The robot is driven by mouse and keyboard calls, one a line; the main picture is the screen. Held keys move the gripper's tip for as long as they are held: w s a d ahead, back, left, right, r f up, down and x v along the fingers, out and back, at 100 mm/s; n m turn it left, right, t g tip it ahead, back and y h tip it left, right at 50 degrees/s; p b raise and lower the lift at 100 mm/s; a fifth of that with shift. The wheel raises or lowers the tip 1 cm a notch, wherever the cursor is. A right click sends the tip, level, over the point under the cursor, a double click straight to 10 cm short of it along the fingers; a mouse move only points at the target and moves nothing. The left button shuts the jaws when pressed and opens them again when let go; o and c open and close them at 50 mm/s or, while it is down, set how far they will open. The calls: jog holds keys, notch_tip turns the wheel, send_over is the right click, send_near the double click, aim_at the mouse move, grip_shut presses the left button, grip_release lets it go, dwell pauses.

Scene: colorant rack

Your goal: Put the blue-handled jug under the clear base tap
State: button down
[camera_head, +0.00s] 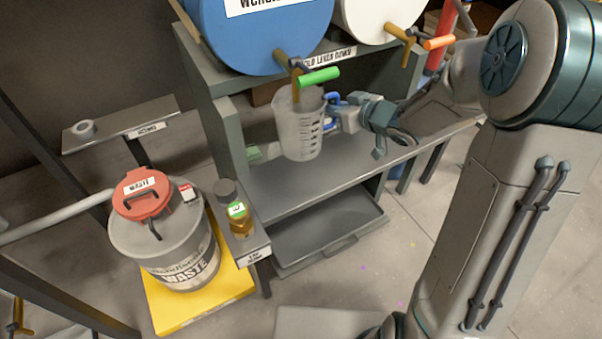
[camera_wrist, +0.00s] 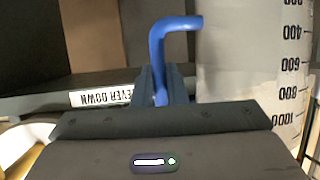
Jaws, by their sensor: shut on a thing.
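The jug (camera_head: 298,132), translucent with dark graduation marks, is upright in the air above the rack's grey shelf. My gripper (camera_head: 338,116) is shut on its blue handle (camera_head: 332,98) from the right. In the wrist view the blue handle (camera_wrist: 172,28) rises from between my fingers (camera_wrist: 160,90), with the jug wall (camera_wrist: 240,62) at right. A brass tap with a green lever (camera_head: 318,77) comes from the blue drum (camera_head: 262,35), and its spout overlaps the jug's mouth. Another brass tap with an orange lever (camera_head: 438,43) comes from the white drum. I cannot read which tap is clear base.
A grey waste bin (camera_head: 165,240) with a red lid stands on a yellow platform (camera_head: 225,285) at lower left. The lower shelf (camera_head: 325,225) is clear.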

jog(key=shift+a, duration=0.15)
notch_tip(320, 180, down, 10)
jog(key=b, duration=0.4)
jog(key=shift+r+b, duration=0.2)
jog(key=shift+b, duration=0.2)
jog(key=shift+f, duration=0.2)
jog(key=c, duration=1.5)
grip_release()
jog(key=shift+o, duration=0.2)
